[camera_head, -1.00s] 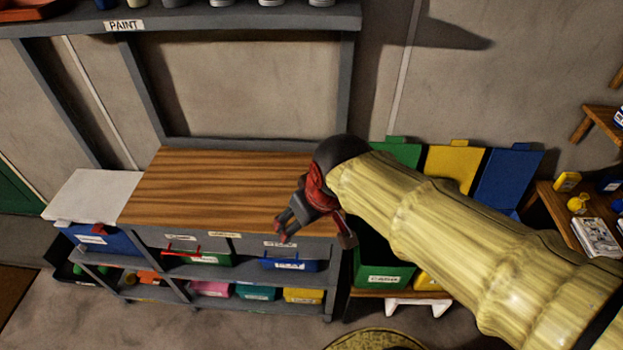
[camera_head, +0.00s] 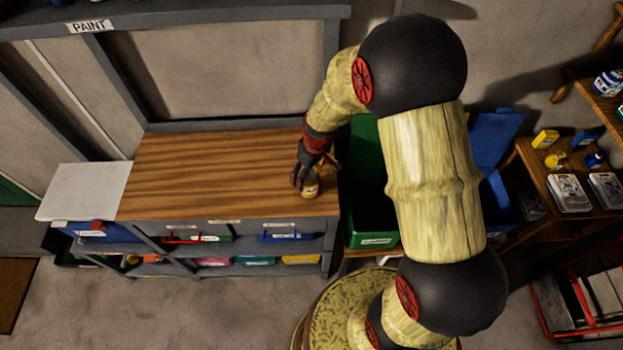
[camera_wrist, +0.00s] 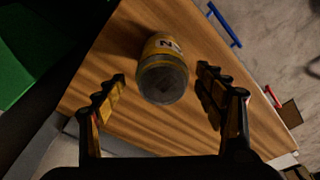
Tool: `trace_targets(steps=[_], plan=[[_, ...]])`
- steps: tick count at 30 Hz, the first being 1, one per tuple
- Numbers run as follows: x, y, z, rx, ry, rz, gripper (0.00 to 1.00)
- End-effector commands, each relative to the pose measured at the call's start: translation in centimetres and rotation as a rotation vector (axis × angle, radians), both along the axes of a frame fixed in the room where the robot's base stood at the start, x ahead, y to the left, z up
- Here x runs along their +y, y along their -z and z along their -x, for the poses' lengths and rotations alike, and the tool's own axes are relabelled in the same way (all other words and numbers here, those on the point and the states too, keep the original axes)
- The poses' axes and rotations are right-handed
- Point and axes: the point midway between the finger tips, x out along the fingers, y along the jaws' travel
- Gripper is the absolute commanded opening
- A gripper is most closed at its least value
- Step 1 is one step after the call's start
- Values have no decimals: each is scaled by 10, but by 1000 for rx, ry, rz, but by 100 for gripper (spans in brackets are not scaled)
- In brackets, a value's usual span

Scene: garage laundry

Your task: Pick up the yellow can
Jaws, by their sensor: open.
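The yellow can (camera_head: 310,186) stands on the wooden worktop (camera_head: 215,172) near its right front corner. In the wrist view the can (camera_wrist: 161,70) shows a dark round top and part of a pale label with dark letters. My gripper (camera_head: 308,178) is at the can in the head view and covers part of it. In the wrist view my gripper (camera_wrist: 160,92) is open, with one finger on each side of the can. Gaps show between the can and both fingers, so nothing is held.
A green bin (camera_head: 371,222) stands just right of the worktop, with a blue lid (camera_head: 497,135) beyond. A white panel (camera_head: 84,190) adjoins the worktop's left end. Most of the worktop is clear. A shelf (camera_head: 170,17) runs above it. Small goods (camera_head: 570,190) fill a rack at right.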

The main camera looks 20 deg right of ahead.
Motion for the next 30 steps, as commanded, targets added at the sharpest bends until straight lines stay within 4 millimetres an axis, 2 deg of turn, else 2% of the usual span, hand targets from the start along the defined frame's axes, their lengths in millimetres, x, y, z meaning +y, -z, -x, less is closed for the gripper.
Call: trace_targets(steps=[3, 8, 17, 25, 30], plan=[[1, 14, 0, 2, 1, 0, 71], [2, 24, 0, 4, 1, -1, 71], [4, 64, -2, 2, 1, 0, 71], [4, 67, -3, 0, 1, 0, 70], [4, 67, -3, 0, 1, 0, 60]])
